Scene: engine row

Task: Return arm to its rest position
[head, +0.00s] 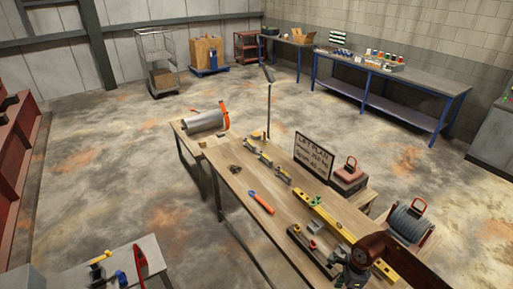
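My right arm (376,250) comes in from the bottom right over the near end of the long wooden workbench (240,190). Its dark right gripper (342,263) is over or beside a dark tray (310,247) and a yellow level (345,232). The fingers are small and partly lost against the parts behind them. I cannot tell whether they are open or hold anything. My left gripper is not in view.
A cable reel (409,222) stands to the right. A small table (75,282) with tools is bottom left. The floor beyond is mostly clear.

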